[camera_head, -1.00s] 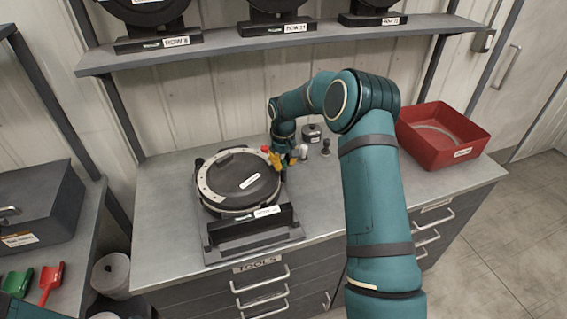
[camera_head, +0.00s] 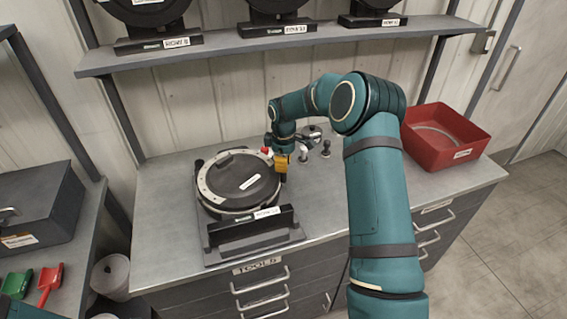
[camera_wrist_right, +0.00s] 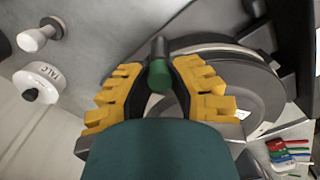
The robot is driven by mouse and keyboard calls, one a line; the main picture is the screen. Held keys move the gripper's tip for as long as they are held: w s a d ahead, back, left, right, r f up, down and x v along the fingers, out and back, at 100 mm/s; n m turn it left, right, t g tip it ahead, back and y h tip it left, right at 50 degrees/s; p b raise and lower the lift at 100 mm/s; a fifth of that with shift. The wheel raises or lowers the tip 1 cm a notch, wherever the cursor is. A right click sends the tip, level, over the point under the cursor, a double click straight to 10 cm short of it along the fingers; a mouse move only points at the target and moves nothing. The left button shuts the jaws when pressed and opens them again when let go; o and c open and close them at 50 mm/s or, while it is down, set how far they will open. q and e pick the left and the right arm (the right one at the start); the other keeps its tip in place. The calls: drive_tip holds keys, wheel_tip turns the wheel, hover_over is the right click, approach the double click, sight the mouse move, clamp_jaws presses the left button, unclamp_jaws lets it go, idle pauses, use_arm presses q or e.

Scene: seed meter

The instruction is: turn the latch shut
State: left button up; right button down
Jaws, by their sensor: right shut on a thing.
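The round dark seed meter (camera_head: 240,182) with a pale rim sits in its black stand on the bench, left of my right arm. My right gripper (camera_head: 281,166) is at the meter's right edge. In the right wrist view its yellow fingers (camera_wrist_right: 158,85) are closed around a dark lever with a green end (camera_wrist_right: 158,75), which looks like the latch. The meter's disc (camera_wrist_right: 235,85) lies just beyond it. A small red part (camera_head: 266,150) shows beside the gripper at the rim. The fingers mostly hide the latch in the head view. My left gripper is out of view.
A talc jar (camera_wrist_right: 38,82) and a white knobbed piece (camera_wrist_right: 40,35) stand close to the gripper. A dark knobbed piece (camera_head: 326,148) is to its right. A red bin (camera_head: 443,135) stands at the bench's right. A shelf (camera_head: 280,40) runs above.

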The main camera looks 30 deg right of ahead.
drive_tip(key=shift+n, duration=0.5)
drive_tip(key=c, duration=0.8)
unclamp_jaws()
wheel_tip(320, 180, up, 12)
idle(0.4)
